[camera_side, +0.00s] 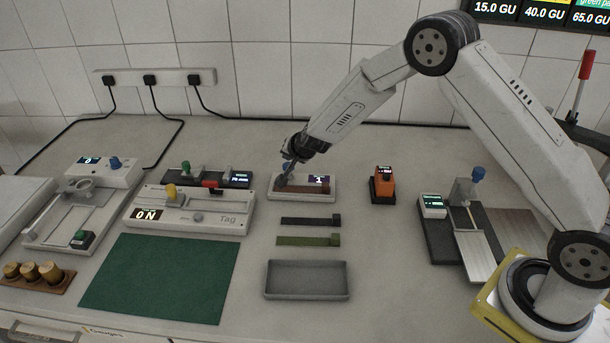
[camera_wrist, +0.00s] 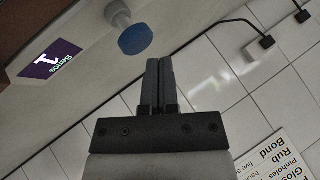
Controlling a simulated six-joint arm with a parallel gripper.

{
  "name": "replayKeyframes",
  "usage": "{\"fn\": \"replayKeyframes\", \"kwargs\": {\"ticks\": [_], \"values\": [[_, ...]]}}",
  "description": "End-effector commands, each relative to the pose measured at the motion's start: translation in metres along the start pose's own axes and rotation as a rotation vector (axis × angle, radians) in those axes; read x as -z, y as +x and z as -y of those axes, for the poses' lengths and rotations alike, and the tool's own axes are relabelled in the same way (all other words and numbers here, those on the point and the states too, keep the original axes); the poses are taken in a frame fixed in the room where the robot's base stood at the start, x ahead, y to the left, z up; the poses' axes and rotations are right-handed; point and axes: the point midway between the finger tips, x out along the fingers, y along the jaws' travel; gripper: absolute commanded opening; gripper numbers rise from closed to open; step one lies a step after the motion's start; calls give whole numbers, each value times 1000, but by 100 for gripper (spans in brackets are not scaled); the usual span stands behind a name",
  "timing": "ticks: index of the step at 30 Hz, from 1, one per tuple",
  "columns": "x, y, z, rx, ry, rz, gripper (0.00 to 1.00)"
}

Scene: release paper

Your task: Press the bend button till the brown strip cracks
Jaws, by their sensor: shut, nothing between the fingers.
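The bend tester (camera_side: 275,193) is a small white unit with the brown strip (camera_side: 318,189) lying along it. Its purple display (camera_side: 319,181) shows 1; in the wrist view the display (camera_wrist: 50,58) reads "Bends 1". My gripper (camera_side: 284,180) is shut and empty at the left end of the tester. In the wrist view its fingertips (camera_wrist: 159,60) are close to the button; contact cannot be told.
A dark strip (camera_side: 305,221) and a green strip (camera_side: 303,241) lie in front of the tester, then an empty grey tray (camera_side: 307,293). An orange device (camera_side: 384,185) stands to the right.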

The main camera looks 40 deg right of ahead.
Motion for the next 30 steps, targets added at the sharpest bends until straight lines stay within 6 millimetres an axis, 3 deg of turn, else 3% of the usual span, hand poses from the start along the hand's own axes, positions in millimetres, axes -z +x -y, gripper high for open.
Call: {"fn": "replayKeyframes", "kwargs": {"ticks": [21,30], "values": [[23,-32,23,1,1,-1,0],[25,-34,25,0,0,0,0]]}}
